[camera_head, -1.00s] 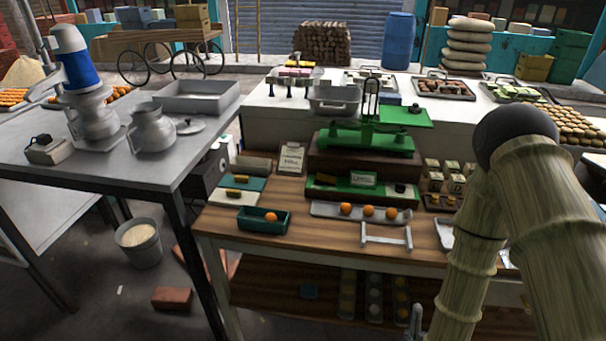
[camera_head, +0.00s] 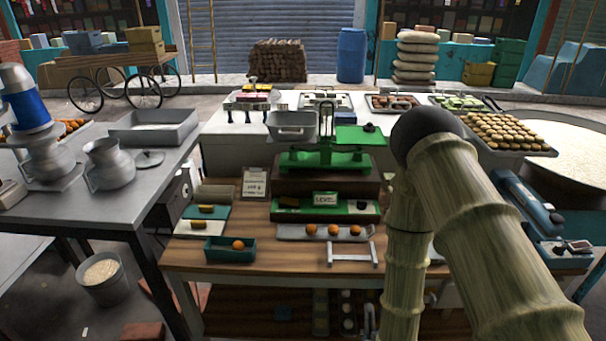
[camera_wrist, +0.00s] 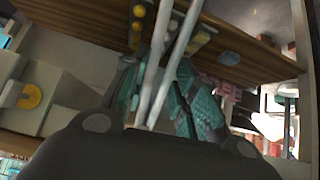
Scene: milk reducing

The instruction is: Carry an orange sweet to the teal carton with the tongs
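The teal carton (camera_head: 230,255) stands at the front left of the wooden table, with one orange sweet (camera_head: 238,244) inside. Three orange sweets (camera_head: 333,230) lie in a row on a shallow metal tray (camera_head: 290,233) to its right. In the wrist view, the pale rods of the tongs (camera_wrist: 172,65) run out from my dark gripper (camera_wrist: 155,112), which appears closed on them; its fingers are partly hidden. A grey tip, seemingly the tongs, shows low in the head view (camera_head: 369,318), below the table's front edge. My gripper is hidden in the head view.
A metal H-shaped stand (camera_head: 352,254) is on the table's front edge, empty. A green scale (camera_head: 325,160) stands behind the tray. A lower shelf (camera_head: 260,308) holds small goods. Bare wood (camera_head: 285,262) lies between carton and stand.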

